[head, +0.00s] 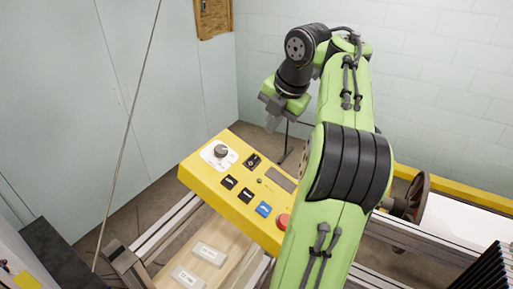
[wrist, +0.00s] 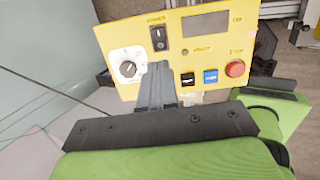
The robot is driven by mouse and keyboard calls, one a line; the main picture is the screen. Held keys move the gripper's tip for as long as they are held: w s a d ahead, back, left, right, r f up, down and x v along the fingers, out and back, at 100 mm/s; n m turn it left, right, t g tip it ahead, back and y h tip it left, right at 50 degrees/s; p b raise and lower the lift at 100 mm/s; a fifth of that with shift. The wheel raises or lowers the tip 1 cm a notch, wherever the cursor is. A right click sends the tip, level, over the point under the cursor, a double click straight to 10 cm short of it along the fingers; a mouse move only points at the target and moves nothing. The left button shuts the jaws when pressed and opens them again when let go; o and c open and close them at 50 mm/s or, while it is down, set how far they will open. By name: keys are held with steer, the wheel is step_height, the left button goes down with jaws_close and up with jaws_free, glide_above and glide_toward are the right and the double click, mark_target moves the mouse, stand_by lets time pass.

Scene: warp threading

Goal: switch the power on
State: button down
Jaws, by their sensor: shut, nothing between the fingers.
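The yellow control panel (head: 205,183) stands tilted in the middle of the head view and fills the upper part of the wrist view (wrist: 200,55). A black rocker switch (head: 252,161) sits right of the white-plated dial; it also shows in the wrist view (wrist: 160,38), its label too small to read. My gripper (head: 272,124) is shut and empty, beyond and above the panel's far edge in the head view. In the wrist view, its fingertips (wrist: 158,66) appear just below the rocker switch. I cannot tell how far they are from the panel. The fingers hide part of the panel.
The panel bears a dial (head: 221,151), a display (head: 281,179), a blue button (head: 263,209), a red button (head: 283,221) and black buttons. Two pale blocks lie on the wooden board (head: 215,232) below. A thin cord (head: 132,130) hangs at left.

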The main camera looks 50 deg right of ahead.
mark_target(256, 157)
steer(key=b+x, duration=0.5)
steer(key=x, duration=0.7)
steer(key=shift+b, duration=0.3)
steer(key=shift+w+d+f, duration=0.2)
steer(key=shift+w+f, duration=0.15)
steer(key=shift+f, duration=0.1)
